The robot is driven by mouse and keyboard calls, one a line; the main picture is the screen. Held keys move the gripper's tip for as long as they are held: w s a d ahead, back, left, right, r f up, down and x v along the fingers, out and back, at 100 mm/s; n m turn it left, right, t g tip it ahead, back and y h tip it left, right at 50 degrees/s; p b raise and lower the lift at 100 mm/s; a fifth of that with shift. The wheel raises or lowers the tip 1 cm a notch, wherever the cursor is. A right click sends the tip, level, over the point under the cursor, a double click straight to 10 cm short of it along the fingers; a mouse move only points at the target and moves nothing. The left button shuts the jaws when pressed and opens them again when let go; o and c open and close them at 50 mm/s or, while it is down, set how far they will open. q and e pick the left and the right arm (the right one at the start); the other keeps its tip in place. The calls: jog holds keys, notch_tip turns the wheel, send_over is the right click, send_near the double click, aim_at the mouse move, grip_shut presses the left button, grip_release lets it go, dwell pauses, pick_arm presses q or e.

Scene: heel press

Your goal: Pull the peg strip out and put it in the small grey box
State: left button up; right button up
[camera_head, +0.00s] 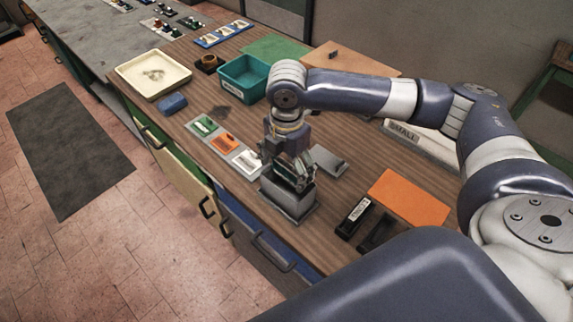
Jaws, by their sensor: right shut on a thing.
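My right gripper (291,178) points down at the top of a grey metal block-shaped fixture (287,205) near the table's front edge. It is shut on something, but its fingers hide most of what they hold. I cannot clearly make out the peg strip or tell whether it is still seated in the fixture. A pale grey box labelled SMALL (405,133) stands behind my right forearm, which hides part of it. My left gripper is not in view.
Green, orange and white pieces on cards (222,143) lie left of the gripper. A flat grey plate (328,160) lies behind it. Two black items (355,214) and an orange mat (410,197) are to the right. A teal bin (243,80) and cream tray (152,74) stand farther back.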

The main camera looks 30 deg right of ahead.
aim_at(286, 180)
jog(key=shift+f+b, duration=0.45)
jog(key=shift+f, duration=1.5)
jog(key=o, duration=1)
jog(key=shift+r, duration=0.1)
jog(key=shift+r+p, duration=3.05)
jog(key=shift+p, duration=0.4)
jog(key=shift+r+p, duration=0.45)
jog(key=shift+r, duration=2.5)
